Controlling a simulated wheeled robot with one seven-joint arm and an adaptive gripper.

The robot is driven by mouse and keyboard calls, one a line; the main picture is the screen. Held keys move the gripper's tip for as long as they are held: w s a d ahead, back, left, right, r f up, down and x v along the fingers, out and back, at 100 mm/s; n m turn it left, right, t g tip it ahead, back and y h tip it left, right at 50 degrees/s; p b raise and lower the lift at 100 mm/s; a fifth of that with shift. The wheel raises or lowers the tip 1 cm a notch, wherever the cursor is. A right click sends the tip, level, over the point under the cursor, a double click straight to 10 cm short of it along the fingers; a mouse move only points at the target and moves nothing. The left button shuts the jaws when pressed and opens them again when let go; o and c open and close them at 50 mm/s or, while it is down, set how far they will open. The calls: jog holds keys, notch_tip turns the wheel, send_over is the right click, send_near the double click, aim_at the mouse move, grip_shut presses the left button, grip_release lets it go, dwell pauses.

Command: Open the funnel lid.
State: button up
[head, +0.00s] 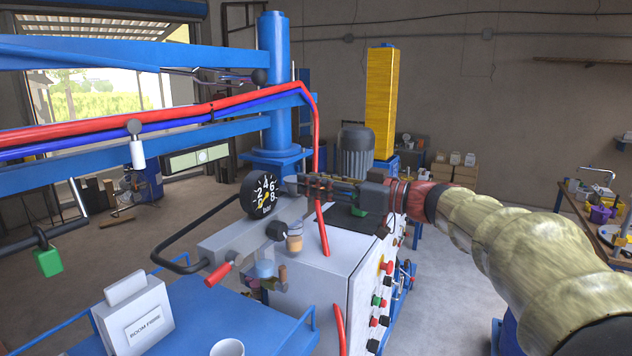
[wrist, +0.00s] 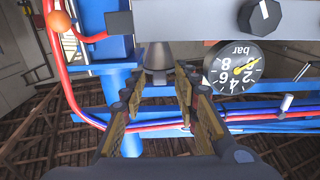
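A small grey cone-shaped piece, which looks like the funnel (wrist: 156,57), shows in the wrist view just beyond and between my fingertips. In the head view a grey piece (head: 292,184) sits behind the gauge, just left of my fingertips; I cannot tell if it is the same part. No lid can be clearly told apart in either view. My gripper (head: 304,186) reaches in from the right above the white cabinet. In the wrist view my gripper (wrist: 158,78) has its two fingers apart with nothing held between them. I cannot tell whether they touch the funnel.
A round bar gauge (head: 265,194) and a grey control box (head: 235,245) stand close left of my gripper. Red and blue hoses (head: 318,140) hang near it. The white cabinet (head: 315,275) is below. A blue column (head: 274,80) rises behind.

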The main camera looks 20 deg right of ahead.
jog(key=shift+c, duration=1.2)
jog(key=c, duration=0.4)
grip_shut()
